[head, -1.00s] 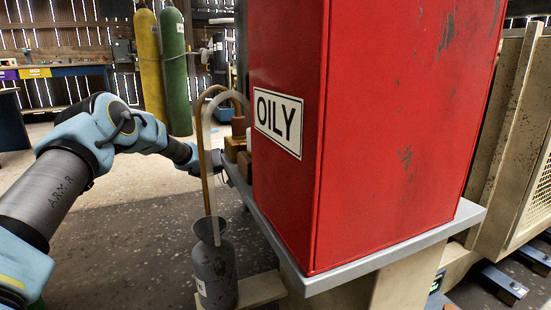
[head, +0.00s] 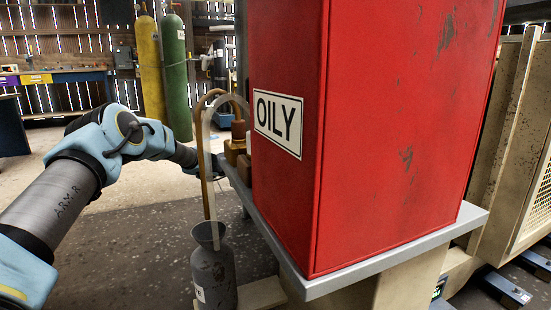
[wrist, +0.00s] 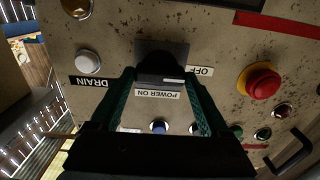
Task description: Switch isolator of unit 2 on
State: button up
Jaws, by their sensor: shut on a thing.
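A dark, blocky isolator handle (wrist: 162,66) sits on a speckled beige panel in the wrist view, with a "POWER ON" label (wrist: 157,94) and an "OFF" label (wrist: 203,71) beside it. My gripper (wrist: 163,76) has its two green-padded fingers on either side of the handle and is shut on it. The fingers and the wrist body cover part of the panel. No unit number is readable. In the head view my arm reaches behind the red "OILY" cabinet (head: 390,130), so the gripper and the isolator are hidden there.
The panel also carries a white "DRAIN" knob (wrist: 87,62), a red emergency button on a yellow ring (wrist: 262,82), small lamps and a black handle (wrist: 290,152). Open floor lies left.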

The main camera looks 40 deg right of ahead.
jog(key=c, duration=0.4)
jog(key=shift+m, duration=0.4)
jog(key=m+b, duration=0.3)
jog(key=m, duration=1.4)
jog(key=shift+f, duration=0.15)
dwell(0.4)
jog(key=o, duration=1.2)
jog(key=shift+o, duration=0.2)
jog(key=shift+w+a, duration=0.1)
jog(key=shift+a, duration=0.05)
